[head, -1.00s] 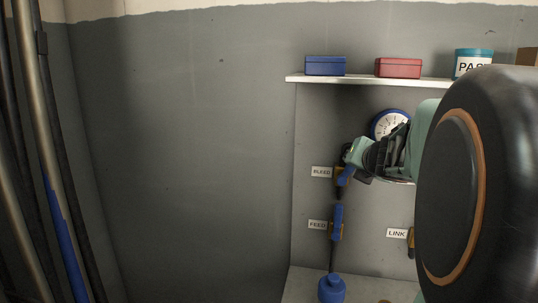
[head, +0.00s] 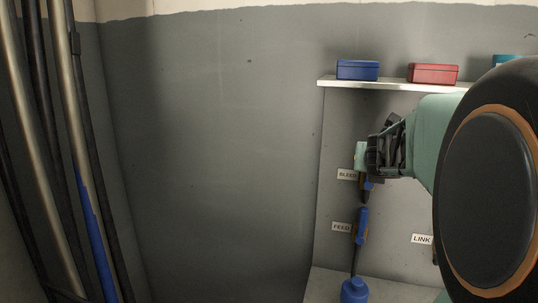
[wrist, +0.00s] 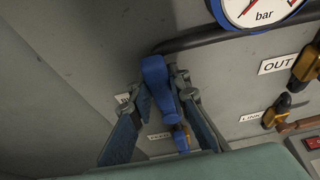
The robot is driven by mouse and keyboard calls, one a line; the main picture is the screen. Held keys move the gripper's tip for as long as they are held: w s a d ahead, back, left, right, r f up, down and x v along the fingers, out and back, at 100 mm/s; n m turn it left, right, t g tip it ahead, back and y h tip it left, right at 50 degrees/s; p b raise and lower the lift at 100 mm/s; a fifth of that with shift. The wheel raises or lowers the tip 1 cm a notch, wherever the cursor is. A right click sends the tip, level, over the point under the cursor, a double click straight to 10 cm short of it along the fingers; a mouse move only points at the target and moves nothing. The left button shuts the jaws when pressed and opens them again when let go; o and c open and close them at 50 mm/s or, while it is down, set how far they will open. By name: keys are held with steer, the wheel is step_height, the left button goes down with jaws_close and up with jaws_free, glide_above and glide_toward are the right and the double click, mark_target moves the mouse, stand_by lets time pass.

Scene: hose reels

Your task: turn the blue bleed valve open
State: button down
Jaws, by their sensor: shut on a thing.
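The blue bleed valve handle (wrist: 158,80) stands between my two fingers in the wrist view, pointing up and slightly tilted. My gripper (wrist: 164,94) is shut on it, with a finger on each side. In the head view my gripper (head: 368,163) is at the valve beside the BLEED label (head: 347,174). Only a small blue piece of the bleed valve (head: 370,185) shows below the fingers there; the rest is hidden by my gripper.
Below is the feed valve with an upright blue handle (head: 361,224) and a FEED label (head: 341,227). A shelf (head: 400,86) above carries a blue box (head: 357,70) and a red box (head: 433,73). A pressure gauge (wrist: 262,10) is close by. Open wall lies left.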

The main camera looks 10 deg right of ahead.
stand_by(0.4)
steer(key=c, duration=1.8)
jaws_free()
